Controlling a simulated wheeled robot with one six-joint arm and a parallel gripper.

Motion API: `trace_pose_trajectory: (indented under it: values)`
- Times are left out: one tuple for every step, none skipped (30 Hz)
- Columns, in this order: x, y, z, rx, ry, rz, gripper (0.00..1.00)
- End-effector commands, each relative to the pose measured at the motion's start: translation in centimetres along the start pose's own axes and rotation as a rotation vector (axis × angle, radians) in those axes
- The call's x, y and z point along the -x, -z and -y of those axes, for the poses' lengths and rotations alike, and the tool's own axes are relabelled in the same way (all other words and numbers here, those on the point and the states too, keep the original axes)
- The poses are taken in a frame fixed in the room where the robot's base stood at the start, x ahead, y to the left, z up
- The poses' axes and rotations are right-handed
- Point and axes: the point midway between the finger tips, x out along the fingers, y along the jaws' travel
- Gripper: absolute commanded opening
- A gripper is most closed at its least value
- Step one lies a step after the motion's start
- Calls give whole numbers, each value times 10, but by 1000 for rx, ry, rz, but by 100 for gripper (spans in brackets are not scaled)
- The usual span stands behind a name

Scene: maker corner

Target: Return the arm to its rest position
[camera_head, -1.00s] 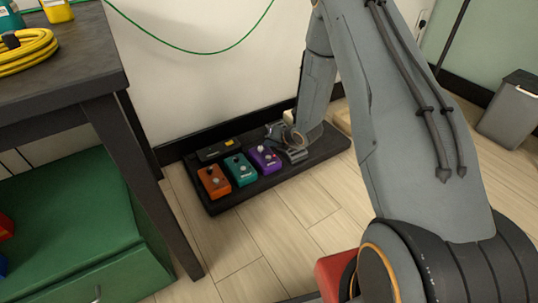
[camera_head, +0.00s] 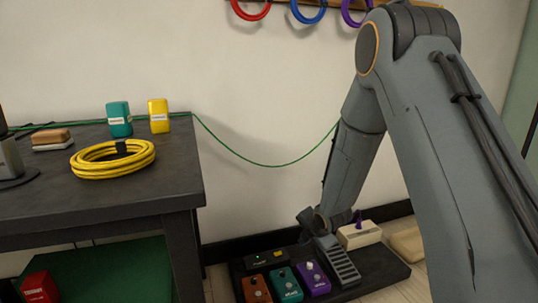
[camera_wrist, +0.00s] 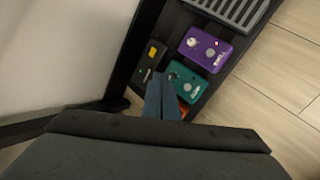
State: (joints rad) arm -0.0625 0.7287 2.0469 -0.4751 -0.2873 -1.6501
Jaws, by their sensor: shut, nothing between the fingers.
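My arm comes in from the right in the head view, with its elbow high and its forearm hanging down toward the pedalboard (camera_head: 385,268) by the wall. My gripper (camera_wrist: 163,98) shows in the wrist view with its two blue-grey fingers together and nothing between them. It is above the pedalboard, in front of the teal pedal (camera_wrist: 187,84) and beside the black pedal (camera_wrist: 150,62). Whether it touches them I cannot tell. In the head view the fingertips are hard to make out near the grey treadle pedal (camera_head: 338,262).
A dark workbench (camera_head: 150,190) stands at left with a coiled yellow cable (camera_head: 112,158) on it. A green cable (camera_head: 262,163) hangs along the wall. Purple (camera_head: 314,278) and orange (camera_head: 256,290) pedals sit on the board. Coloured rings (camera_head: 308,12) hang above.

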Motion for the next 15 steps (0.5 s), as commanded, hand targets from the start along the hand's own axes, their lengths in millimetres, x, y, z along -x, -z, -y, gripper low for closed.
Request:
trace_pose_trajectory:
  values:
    - [21, 13, -15, -66, 15, 0, 0]
    - [33, 20, -20, -115, 29, 1, 0]
    - [48, 30, -25, -181, 50, 1, 0]
    - [59, 38, -30, -231, 64, 2, 0]
    - [71, 46, -33, -281, 78, 3, 0]
    - [87, 57, -37, -348, 98, 4, 0]
    - [99, 66, -39, -398, 113, 4, 0]
    - [111, 75, -41, -447, 127, 4, 0]
    - [128, 87, -43, -511, 146, 7, 0]
    - [140, 96, -44, -557, 160, 9, 0]
    - [152, 105, -44, -606, 176, 11, 0]
    - [169, 117, -43, -675, 197, 13, 0]
    - [182, 127, -42, -725, 214, 14, 0]
    - [194, 136, -41, -776, 231, 16, 0]
    - [211, 149, -38, -842, 254, 18, 0]
